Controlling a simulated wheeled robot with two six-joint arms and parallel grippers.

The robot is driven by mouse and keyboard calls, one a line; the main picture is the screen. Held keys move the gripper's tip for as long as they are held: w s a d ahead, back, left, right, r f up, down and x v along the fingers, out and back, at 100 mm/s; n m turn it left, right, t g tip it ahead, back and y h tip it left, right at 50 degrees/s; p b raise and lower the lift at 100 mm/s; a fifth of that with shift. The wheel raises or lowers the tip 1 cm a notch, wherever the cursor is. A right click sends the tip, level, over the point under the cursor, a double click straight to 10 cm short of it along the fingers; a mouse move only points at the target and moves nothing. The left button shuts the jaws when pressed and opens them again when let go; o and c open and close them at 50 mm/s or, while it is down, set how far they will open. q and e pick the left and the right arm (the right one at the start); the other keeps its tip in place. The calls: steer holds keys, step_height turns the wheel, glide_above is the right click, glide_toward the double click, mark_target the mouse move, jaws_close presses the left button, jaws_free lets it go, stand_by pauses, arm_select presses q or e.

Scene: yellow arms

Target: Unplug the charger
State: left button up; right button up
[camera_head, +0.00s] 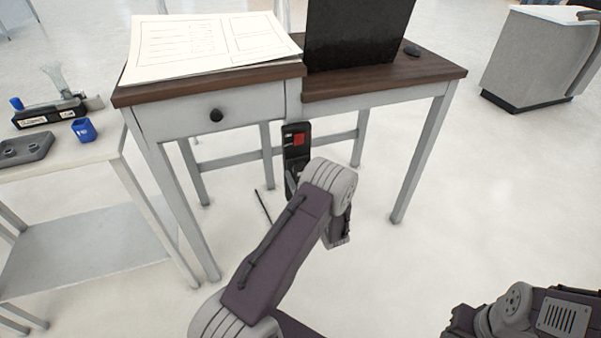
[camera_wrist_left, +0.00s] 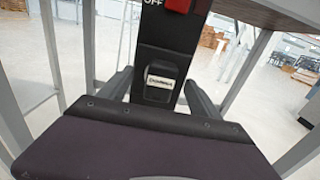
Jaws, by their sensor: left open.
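A black power strip (camera_head: 296,150) with a red switch (camera_head: 299,139) hangs upright below the desk's front edge. In the left wrist view the strip (camera_wrist_left: 167,30) shows the word OFF beside the red switch (camera_wrist_left: 179,5). The charger (camera_wrist_left: 160,78), a dark block with a pale label, sits on the strip below the switch. My left gripper (camera_wrist_left: 158,92) is open, with one finger on each side of the charger. I cannot tell whether the fingers touch it. In the head view my own wrist hides the charger and most of this gripper. My right gripper is out of view.
The wooden-topped desk (camera_head: 380,78) stands above the strip, with papers (camera_head: 205,45) and a dark screen (camera_head: 355,35) on it. Its grey legs flank my left arm. A side table (camera_head: 95,150) stands at left.

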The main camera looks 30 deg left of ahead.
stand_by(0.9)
arm_select(q)
jaws_close()
steer(key=shift+p+v, duration=0.6)
steer(key=shift+v, duration=2.4)
steer(key=shift+c, duration=1.3)
jaws_free()
